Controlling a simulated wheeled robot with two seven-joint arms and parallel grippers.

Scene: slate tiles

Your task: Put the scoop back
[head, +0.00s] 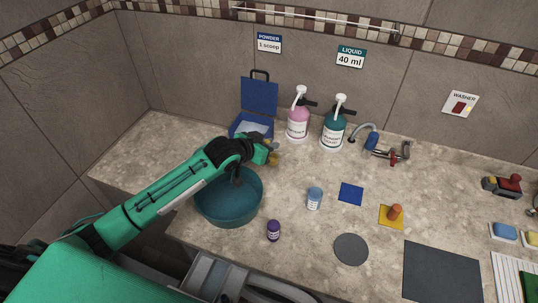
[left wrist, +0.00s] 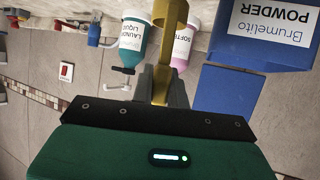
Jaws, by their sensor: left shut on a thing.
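My left gripper (head: 266,151) is shut on the mustard-yellow scoop (left wrist: 166,50), which also shows as a small yellow patch in the head view (head: 272,158). The scoop is held above the counter, just in front of the blue powder box (head: 238,126). The box's lid (head: 259,96) stands open and white powder (head: 252,128) shows inside. In the left wrist view, which is upside down, the box (left wrist: 268,45) is beside the scoop, apart from it. The scoop's bowl is largely hidden by the gripper in the head view. My right gripper is not in view.
A teal basin (head: 228,219) is under my left forearm. Pink (head: 298,125) and teal (head: 333,132) pump bottles stand right of the box. A blue cup (head: 314,198) and a purple-lidded jar (head: 273,231) stand nearer. A tap (head: 388,150) is behind; open counter lies between.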

